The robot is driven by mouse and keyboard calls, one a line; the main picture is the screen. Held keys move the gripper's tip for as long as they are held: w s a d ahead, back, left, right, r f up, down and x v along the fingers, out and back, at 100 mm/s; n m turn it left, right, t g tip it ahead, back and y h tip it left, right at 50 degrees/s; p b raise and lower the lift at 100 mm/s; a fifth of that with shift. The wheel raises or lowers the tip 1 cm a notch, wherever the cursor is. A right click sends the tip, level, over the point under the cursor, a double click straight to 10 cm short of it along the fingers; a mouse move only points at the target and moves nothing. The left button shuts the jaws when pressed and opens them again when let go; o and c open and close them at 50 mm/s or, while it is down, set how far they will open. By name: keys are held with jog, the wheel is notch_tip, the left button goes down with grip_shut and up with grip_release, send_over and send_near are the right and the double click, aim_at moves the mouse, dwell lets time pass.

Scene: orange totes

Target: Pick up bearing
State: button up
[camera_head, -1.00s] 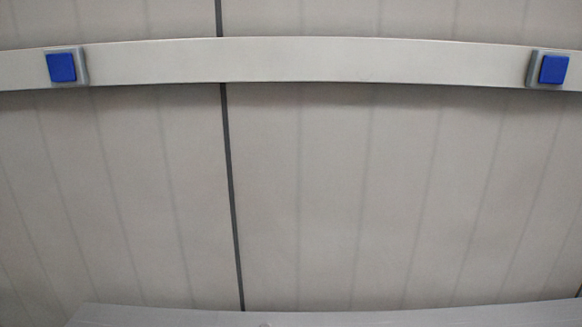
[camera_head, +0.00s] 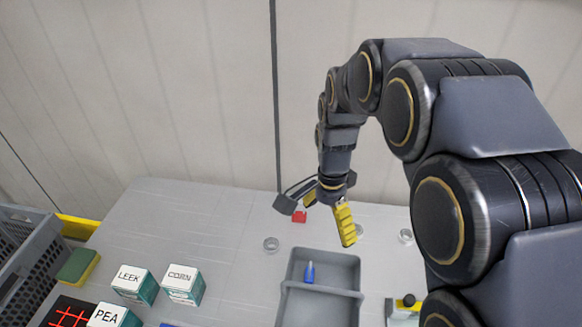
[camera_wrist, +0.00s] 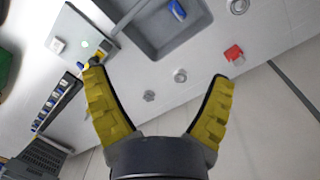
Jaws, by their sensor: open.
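Small round metal parts lie on the grey table, and I cannot tell for sure which is the bearing. One ring (camera_head: 271,244) is left of the grey tray in the head view; another (camera_head: 405,236) is to the right, near my arm. The wrist view shows a round part (camera_wrist: 180,75) between my fingers, a nut-like one (camera_wrist: 149,95) beside it, and a ring (camera_wrist: 238,6) near the top edge. My gripper (camera_head: 315,214) is open and empty above the table's back part. Its yellow-padded fingers spread wide in the wrist view (camera_wrist: 160,78).
A two-part grey tray (camera_head: 322,254) holds a blue object (camera_head: 309,272). A red piece (camera_head: 299,217) lies behind it. Labelled boxes (camera_head: 183,285), a green-yellow sponge (camera_head: 78,266) and a grey crate (camera_head: 22,250) are at left. A wall stands behind the table.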

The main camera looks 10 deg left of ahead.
jog(key=w+a+f+m, duration=0.4)
jog(key=w+a+f, duration=0.3)
jog(key=a+f, duration=0.1)
jog(key=m, duration=0.3)
send_over(271, 244)
jog(key=shift+t, duration=0.4)
notch_tip(271, 244, down, 8)
jog(key=shift+r, duration=0.25)
jog(key=shift+a+f, duration=0.1)
jog(key=shift+f, duration=0.2)
notch_tip(271, 244, down, 8)
jog(key=shift+r, duration=0.2)
jog(key=c, duration=1.2)
